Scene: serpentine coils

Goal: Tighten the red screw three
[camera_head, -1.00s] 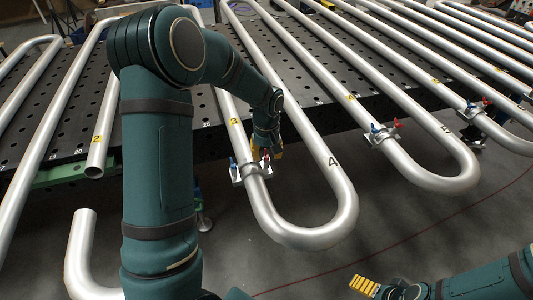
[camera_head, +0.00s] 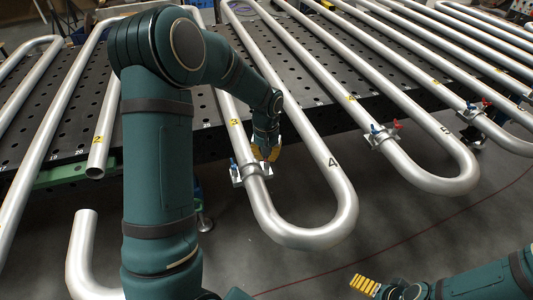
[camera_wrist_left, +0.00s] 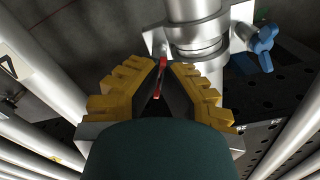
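The red screw (camera_wrist_left: 160,76) shows in the left wrist view as a thin red wing between the yellow fingers of my left gripper (camera_wrist_left: 165,68). A gap shows between the fingertips, and I cannot tell whether either finger touches the screw. In the head view my left gripper (camera_head: 267,154) is at the right side of the clamp (camera_head: 252,176) on pipe three, and the red screw is hidden behind it. My right gripper (camera_head: 365,285) is low on the right, away from the pipes; its opening cannot be made out.
A blue screw (camera_head: 233,166) is on the left side of the same clamp; it also shows in the left wrist view (camera_wrist_left: 263,39). The bent pipe (camera_head: 347,200) marked 4 runs close to the right. Another clamp (camera_head: 381,137) with blue and red screws stands farther right.

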